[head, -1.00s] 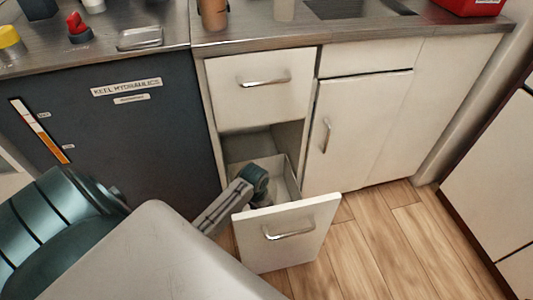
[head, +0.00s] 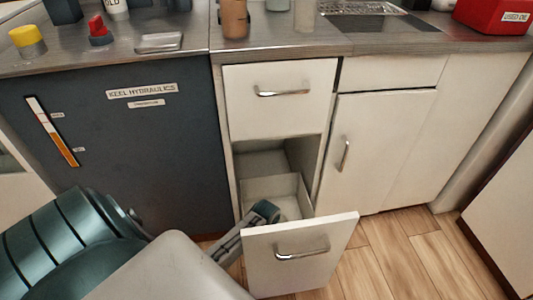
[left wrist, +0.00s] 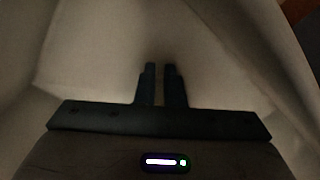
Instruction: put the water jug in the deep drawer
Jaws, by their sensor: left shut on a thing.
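The deep drawer (head: 335,250) is the lower one and is pulled out, its front panel and handle facing me. My left gripper reaches over it from the left; in the head view only the teal wrist joint shows, low behind the drawer front, and the fingers are hidden. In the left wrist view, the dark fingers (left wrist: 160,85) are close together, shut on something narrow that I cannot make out. Pale, dim surfaces surround them. I cannot identify the water jug in either view. My right gripper is not in view.
The upper drawer (head: 280,100) and the cupboard door (head: 375,150) are shut. A dark panel (head: 120,150) stands left of the drawers. The counter holds a brown bottle (head: 235,18), a metal tray (head: 159,42) and a red box (head: 497,18). Wooden floor (head: 400,250) is clear at right.

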